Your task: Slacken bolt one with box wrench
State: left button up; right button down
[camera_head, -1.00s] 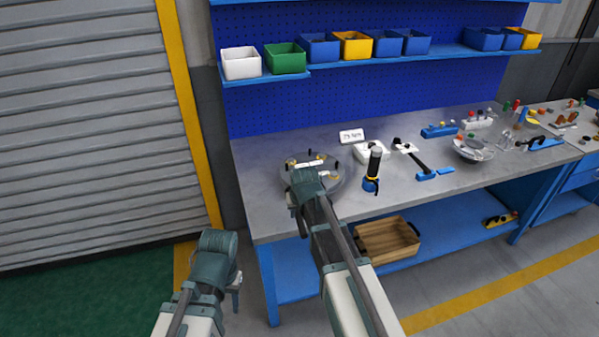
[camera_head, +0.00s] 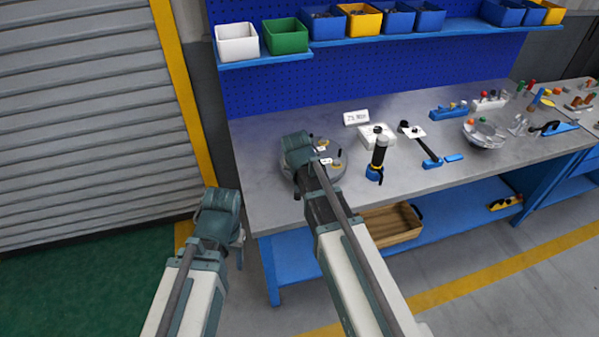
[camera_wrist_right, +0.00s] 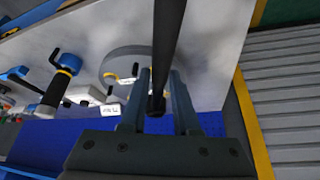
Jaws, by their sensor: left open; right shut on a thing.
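The flanged shell (camera_head: 337,172) is a round grey piece on the bench, partly hidden behind my right wrist in the head view. It also shows in the right wrist view (camera_wrist_right: 118,60), with small yellow and dark parts on its rim. My right gripper (camera_wrist_right: 157,75) is shut on a long dark bar, seemingly the box wrench (camera_wrist_right: 168,35), which runs out of the top of that view. Its far end is hidden, and contact with a bolt cannot be told. My left gripper (camera_head: 238,245) is open and empty, off the bench's left front corner.
A long black tool (camera_head: 424,145) and a bowl (camera_head: 485,135) lie farther right. A wooden crate (camera_head: 395,225) sits below.

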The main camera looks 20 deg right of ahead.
jog(key=shift+f+b, duration=2.4)
jog(key=shift+f, duration=0.15)
jog(key=shift+f+b, duration=1.4)
jog(key=shift+b, duration=0.05)
jog(key=shift+d, duration=0.1)
jog(key=d+n+y, duration=0.4)
jog(key=d+n, duration=0.5)
jog(key=d, duration=0.1)
jog(key=shift+w, duration=0.35)
jog(key=shift+d, duration=0.1)
